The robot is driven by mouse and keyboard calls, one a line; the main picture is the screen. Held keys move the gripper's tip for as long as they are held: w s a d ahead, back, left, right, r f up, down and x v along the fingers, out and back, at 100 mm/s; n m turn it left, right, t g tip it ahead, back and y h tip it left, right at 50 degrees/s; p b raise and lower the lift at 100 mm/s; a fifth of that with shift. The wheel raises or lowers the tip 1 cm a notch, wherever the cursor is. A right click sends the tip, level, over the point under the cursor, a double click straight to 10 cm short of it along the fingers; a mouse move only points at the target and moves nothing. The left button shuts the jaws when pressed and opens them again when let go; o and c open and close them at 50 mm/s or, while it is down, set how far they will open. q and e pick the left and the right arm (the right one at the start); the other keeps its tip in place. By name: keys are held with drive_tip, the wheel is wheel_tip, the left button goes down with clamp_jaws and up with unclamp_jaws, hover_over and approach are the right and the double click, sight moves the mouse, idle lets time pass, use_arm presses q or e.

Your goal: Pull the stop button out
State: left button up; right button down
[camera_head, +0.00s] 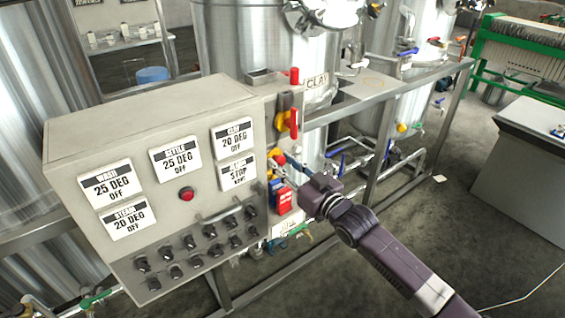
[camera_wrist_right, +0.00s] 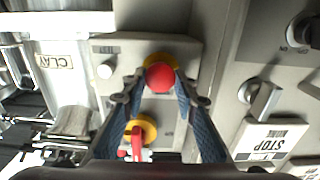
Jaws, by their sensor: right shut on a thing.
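The stop button is a round red knob (camera_wrist_right: 160,77) on a yellow base, on a grey box beside the control cabinet. In the right wrist view it sits between the two blue-padded fingertips of my right gripper (camera_wrist_right: 160,84), which is shut on it. In the head view the right gripper (camera_head: 284,162) reaches the box from the lower right, and its fingers hide most of the button (camera_head: 276,155). My left gripper is not in view.
A yellow disc with a red handle (camera_head: 291,122) sits just above the button in the head view. The grey control cabinet (camera_head: 160,105), with labels and black knobs, stands to the left. Steel tanks (camera_head: 270,60) and a pipe frame (camera_head: 400,92) are behind.

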drive_tip(key=shift+s+d, duration=0.2)
drive_tip(key=shift+s, duration=0.05)
drive_tip(key=shift+f, duration=0.15)
drive_tip(key=c, duration=1.9)
unclamp_jaws()
drive_tip(key=o, duration=0.4)
drive_tip(key=shift+s+d, duration=0.1)
drive_tip(key=shift+c, duration=0.2)
drive_tip(key=v, duration=1.2)
